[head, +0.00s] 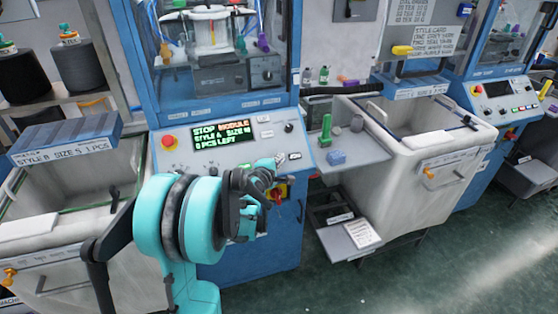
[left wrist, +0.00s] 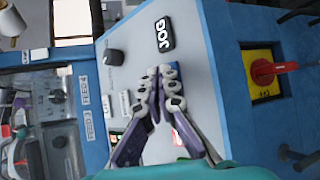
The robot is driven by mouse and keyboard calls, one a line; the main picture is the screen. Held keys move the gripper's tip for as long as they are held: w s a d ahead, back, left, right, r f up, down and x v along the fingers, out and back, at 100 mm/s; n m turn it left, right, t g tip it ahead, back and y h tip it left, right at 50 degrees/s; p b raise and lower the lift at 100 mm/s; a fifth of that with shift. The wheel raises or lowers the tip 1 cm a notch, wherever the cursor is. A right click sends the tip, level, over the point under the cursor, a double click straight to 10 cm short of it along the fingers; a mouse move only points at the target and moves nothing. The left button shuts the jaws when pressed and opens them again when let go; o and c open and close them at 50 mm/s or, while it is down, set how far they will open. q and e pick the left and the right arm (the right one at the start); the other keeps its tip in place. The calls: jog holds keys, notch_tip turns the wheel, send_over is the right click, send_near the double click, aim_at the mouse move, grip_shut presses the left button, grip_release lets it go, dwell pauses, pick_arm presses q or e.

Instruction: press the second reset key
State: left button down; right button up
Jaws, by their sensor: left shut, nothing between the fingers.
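My left gripper (head: 268,165) is in front of the sloped control panel (head: 215,162) of the near blue knitting machine, over its right part. In the left wrist view its fingers (left wrist: 164,76) are shut, with nothing between them, and their tips are at the panel face. A bit of blue shows right at the tips, perhaps a key mostly covered by them; I cannot tell whether they touch it. No key labelled reset can be read. A black JOG key (left wrist: 165,34) is beside the tips. The panel display (head: 222,135) reads STOP MODULE, STYLE A, 0 PCS LEFT. My right gripper is not in view.
A black knob (left wrist: 115,58) is on the panel near the fingers. A red switch on a yellow plate (left wrist: 262,72) is on the machine's front. A red button (head: 168,142) is at the panel's left. A grey bin (head: 440,165) and a second machine panel (head: 500,100) stand right.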

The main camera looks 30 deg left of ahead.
pick_arm(q)
jog(key=shift+w+a+f, duration=0.1)
jog(key=shift+f, duration=0.1)
jog(key=shift+r, duration=0.15)
dwell(0.5)
jog(key=shift+s+d+r+p, duration=0.3)
jog(key=shift+d+r, duration=0.1)
jog(key=shift+r, duration=0.05)
jog(key=r+p, duration=0.1)
jog(key=s+d+r+p, duration=0.2)
jog(key=r, duration=0.1)
jog(key=shift+d, duration=0.15)
dwell(0.3)
dwell(0.7)
